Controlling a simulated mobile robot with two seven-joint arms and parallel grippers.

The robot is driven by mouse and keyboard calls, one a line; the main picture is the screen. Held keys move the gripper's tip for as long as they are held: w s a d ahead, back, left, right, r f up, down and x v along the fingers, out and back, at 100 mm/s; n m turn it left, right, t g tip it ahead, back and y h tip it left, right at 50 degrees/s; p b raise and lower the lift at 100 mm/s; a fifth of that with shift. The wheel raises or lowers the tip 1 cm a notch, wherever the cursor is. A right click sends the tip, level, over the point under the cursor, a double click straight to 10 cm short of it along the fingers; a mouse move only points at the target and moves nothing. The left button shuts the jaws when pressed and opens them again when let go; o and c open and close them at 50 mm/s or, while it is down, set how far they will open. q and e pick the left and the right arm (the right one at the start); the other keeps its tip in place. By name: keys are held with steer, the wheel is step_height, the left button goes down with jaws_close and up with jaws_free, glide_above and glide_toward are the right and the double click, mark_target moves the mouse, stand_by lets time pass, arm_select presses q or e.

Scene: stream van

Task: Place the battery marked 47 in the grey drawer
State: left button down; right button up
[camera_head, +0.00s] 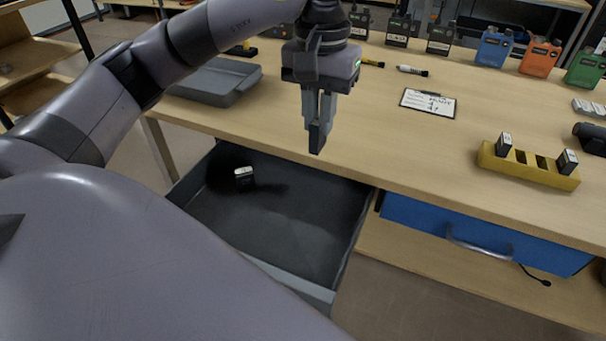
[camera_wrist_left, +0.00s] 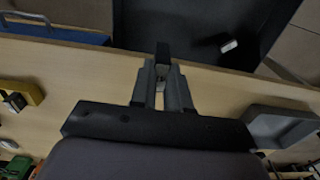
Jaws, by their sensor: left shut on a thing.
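The grey drawer (camera_head: 290,225) is pulled open below the table front; it also shows in the left wrist view (camera_wrist_left: 190,18). A small black battery with a pale top (camera_head: 244,176) lies inside it, towards the back left. My left gripper (camera_head: 319,116) points down above the drawer's back right part, near the table edge. It is shut on a dark block, likely a battery (camera_head: 317,138), also between the fingertips in the left wrist view (camera_wrist_left: 163,50). I cannot read a number on either battery. My right gripper is not in view.
A yellow holder (camera_head: 530,172) with two batteries and empty slots stands on the table (camera_head: 400,145) at right. A blue drawer (camera_head: 480,237) is shut. A grey tray (camera_head: 216,82), a clipboard (camera_head: 428,103) and several radios (camera_head: 540,57) are on the table.

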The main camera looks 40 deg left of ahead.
arm_select(q)
steer(key=shift+f+b, duration=1.45)
steer(key=shift+f, duration=6.85)
steer(key=shift+f, duration=0.25)
steer(key=c, duration=1.1)
jaws_free()
steer(key=shift+r, duration=0.1)
